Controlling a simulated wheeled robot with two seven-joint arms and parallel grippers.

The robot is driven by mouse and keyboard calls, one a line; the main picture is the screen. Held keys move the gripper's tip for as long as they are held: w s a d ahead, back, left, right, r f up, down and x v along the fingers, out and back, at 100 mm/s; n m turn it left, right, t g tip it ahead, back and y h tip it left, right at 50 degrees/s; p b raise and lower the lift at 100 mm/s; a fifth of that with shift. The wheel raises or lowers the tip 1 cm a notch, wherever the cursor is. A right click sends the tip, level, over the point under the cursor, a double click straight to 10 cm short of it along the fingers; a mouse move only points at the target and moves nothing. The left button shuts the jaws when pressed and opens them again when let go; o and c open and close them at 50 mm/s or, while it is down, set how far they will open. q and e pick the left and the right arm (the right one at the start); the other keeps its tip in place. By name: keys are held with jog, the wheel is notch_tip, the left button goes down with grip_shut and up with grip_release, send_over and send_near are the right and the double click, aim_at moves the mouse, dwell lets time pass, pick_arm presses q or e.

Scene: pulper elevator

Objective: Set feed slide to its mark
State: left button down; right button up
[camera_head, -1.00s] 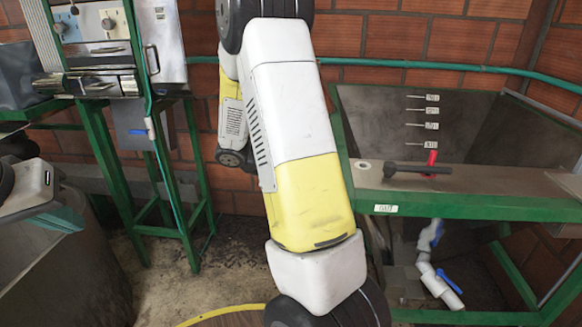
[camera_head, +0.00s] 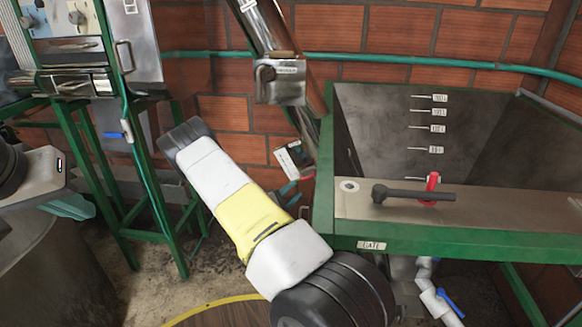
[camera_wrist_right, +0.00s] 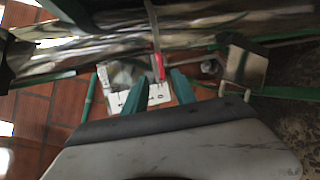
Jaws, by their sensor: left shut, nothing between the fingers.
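The feed slide is not clearly identifiable. A white plate with dark tick marks (camera_wrist_right: 158,95) shows in the right wrist view behind my right fingers, with a thin red piece (camera_wrist_right: 158,67) at its upper edge. In the head view a small white-and-dark plate (camera_head: 293,158) hangs below the inclined metal chute, probably the same plate. My right gripper (camera_wrist_right: 160,75) has its two teal fingers apart, with nothing visibly held; contact with the plate cannot be told. In the head view its teal fingers (camera_head: 288,188) are partly hidden by my arm. My left gripper (camera_head: 72,207) is shut and empty at the far left.
An inclined chute with a metal box (camera_head: 280,80) rises at the centre. A green-framed tank (camera_head: 440,235) with level marks, a black lever (camera_head: 413,194) and a red handle (camera_head: 432,187) stands right. A control cabinet (camera_head: 75,45) on green legs stands left.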

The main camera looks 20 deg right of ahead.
jog(key=x, duration=0.8)
jog(key=shift+w+d, duration=0.15)
jog(key=shift+f, duration=0.1)
grip_shut()
dwell(1.1)
